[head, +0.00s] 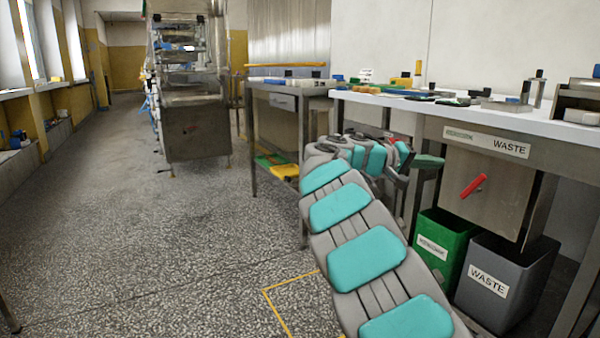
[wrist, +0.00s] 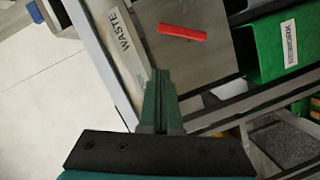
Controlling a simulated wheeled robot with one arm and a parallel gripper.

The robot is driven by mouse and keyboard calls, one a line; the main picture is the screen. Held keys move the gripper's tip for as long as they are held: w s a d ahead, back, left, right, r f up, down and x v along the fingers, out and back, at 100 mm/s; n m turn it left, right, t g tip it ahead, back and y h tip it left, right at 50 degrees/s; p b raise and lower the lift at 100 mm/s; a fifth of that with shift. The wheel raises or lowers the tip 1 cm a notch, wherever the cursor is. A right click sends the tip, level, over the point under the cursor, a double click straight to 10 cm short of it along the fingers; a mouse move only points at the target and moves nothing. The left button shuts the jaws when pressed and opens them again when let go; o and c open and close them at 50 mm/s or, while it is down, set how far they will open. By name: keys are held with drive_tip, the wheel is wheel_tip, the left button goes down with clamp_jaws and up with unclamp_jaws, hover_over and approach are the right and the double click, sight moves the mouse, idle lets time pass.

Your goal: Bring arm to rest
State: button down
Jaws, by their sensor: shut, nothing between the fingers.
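My arm (head: 366,255), grey with teal pads, reaches up from the bottom of the head view and bends at its far end. My gripper (head: 430,161) has dark green fingers that point right, in front of the workbench's front edge. In the wrist view my gripper (wrist: 158,85) shows its green fingers together, with nothing between them. The fingers overlap the bench edge and the cabinet in that picture; whether they touch anything I cannot tell.
The white-topped workbench (head: 455,112) carries several tools. Below it are a steel cabinet with a red handle (head: 473,186), a green bin (head: 437,240) and a grey bin (head: 505,285). A steel rack (head: 195,130) stands further back. The speckled floor (head: 150,250) at left is clear.

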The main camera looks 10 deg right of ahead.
drive_tip(key=s+a+f+g+y+p, duration=0.1)
drive_tip(key=s+f+g+y+p, duration=0.15)
drive_tip(key=s, duration=0.95)
drive_tip(key=s+a+f+g+y+p, duration=0.1)
drive_tip(key=s+f+y+p, duration=0.25)
drive_tip(key=s, duration=0.75)
drive_tip(key=s+a+f+n+y+p, duration=0.1)
drive_tip(key=s+a+f+y, duration=0.4)
drive_tip(key=s+a, duration=0.6)
drive_tip(key=s+a+f+n+y+p, duration=0.2)
drive_tip(key=s+a+f+y, duration=0.3)
drive_tip(key=s+a, duration=0.6)
drive_tip(key=s+f+g+p, duration=0.1)
drive_tip(key=s, duration=0.2)
drive_tip(key=shift+s+a, duration=0.25)
drive_tip(key=shift+a, duration=0.15)
